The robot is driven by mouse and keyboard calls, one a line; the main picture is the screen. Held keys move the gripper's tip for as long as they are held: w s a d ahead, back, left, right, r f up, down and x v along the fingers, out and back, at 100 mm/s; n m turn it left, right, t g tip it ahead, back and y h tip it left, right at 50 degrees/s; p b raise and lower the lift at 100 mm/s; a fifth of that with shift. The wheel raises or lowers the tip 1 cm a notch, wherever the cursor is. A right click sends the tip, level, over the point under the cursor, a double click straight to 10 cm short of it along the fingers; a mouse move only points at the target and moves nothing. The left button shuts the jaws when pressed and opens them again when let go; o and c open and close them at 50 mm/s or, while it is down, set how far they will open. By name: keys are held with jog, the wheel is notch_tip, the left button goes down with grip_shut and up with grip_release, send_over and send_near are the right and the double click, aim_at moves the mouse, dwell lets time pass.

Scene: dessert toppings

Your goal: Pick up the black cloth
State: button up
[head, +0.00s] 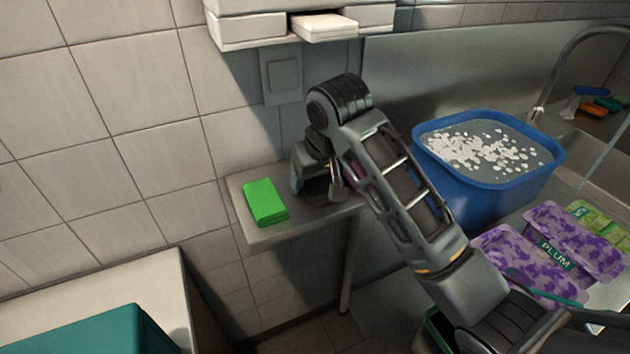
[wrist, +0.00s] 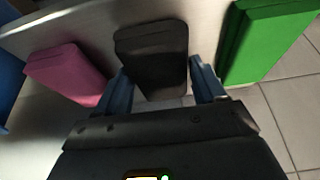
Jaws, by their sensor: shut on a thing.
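The black cloth (wrist: 152,50) is a folded dark block in the wrist view, between the two fingers of my gripper (wrist: 163,84). My gripper is shut on it, with one finger at each side. In the head view my gripper (head: 322,186) is low over the small wall shelf (head: 268,238), and my arm hides the black cloth there. In the wrist view the cloth is over the pale shelf surface; I cannot tell whether it touches it.
A green folded cloth (head: 264,202) lies to the left on the shelf, and a pink one (wrist: 65,73) lies on the other side. A blue tub (head: 480,190) of water with white bits stands at the right, near purple plum packs (head: 520,262). A dispenser (head: 325,27) hangs above.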

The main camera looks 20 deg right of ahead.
aim_at(315, 180)
notch_tip(315, 180, up, 4)
jog(key=shift+f, duration=0.2)
jog(key=s+p, duration=0.3)
jog(key=s, duration=1.5)
jog(key=shift+a, duration=0.25)
jog(key=shift+f, duration=0.1)
jog(key=o, duration=0.5)
jog(key=shift+c, duration=0.2)
jog(key=shift+f, duration=0.1)
jog(key=c, duration=0.4)
